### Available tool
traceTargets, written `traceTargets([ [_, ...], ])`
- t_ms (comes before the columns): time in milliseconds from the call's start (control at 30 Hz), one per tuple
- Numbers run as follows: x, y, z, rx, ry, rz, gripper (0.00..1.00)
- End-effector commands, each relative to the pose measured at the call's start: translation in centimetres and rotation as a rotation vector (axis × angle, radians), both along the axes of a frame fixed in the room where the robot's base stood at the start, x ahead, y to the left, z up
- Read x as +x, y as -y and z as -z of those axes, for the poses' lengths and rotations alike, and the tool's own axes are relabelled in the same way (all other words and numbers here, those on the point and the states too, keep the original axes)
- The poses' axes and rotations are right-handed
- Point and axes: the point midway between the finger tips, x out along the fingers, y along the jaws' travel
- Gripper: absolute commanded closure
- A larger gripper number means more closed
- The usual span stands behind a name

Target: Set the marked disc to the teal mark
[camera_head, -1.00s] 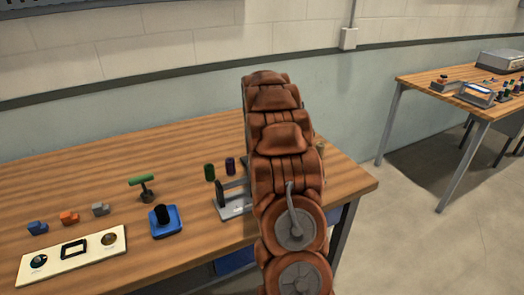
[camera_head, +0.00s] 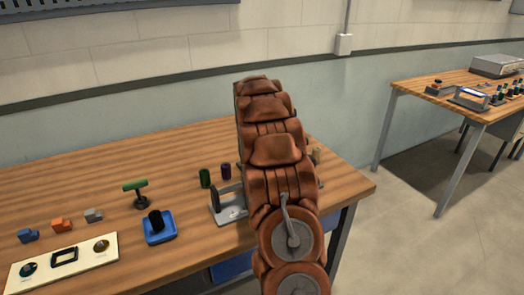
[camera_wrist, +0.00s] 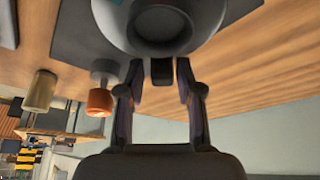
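A large round grey part with a dark middle (camera_wrist: 160,22), which may be the marked disc, is cut off by the top of the wrist view. A small teal patch (camera_wrist: 118,2) shows at its upper left; I cannot tell whether it is the teal mark. My gripper (camera_wrist: 160,82) has its two fingers apart, just below the round part in the picture. A dark block (camera_wrist: 162,71) shows between the fingertips; no grip on it is visible. In the head view my arm hides my gripper and whatever is in front of it.
The wooden bench (camera_head: 110,170) carries a cream panel (camera_head: 85,265), a blue base with a black post (camera_head: 160,231), a green-topped handle (camera_head: 135,185), a green cylinder (camera_head: 205,178) and a grey fixture (camera_head: 230,213). A tan cylinder (camera_wrist: 40,92) and an orange-brown one (camera_wrist: 99,102) stand near my gripper.

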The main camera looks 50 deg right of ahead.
Motion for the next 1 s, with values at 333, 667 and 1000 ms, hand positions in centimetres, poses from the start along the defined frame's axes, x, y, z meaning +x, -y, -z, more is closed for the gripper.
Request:
traceTargets([
  [333, 0.1, 0.0, 0.0, 0.0, 0.0, -0.002, 0.52],
  [667, -0.1, -0.7, -1.9, -0.004, 0.004, -0.003, 0.52],
  [1000, -1.1, -2.7, -7.6, -0.005, 0.006, -0.002, 0.52],
])
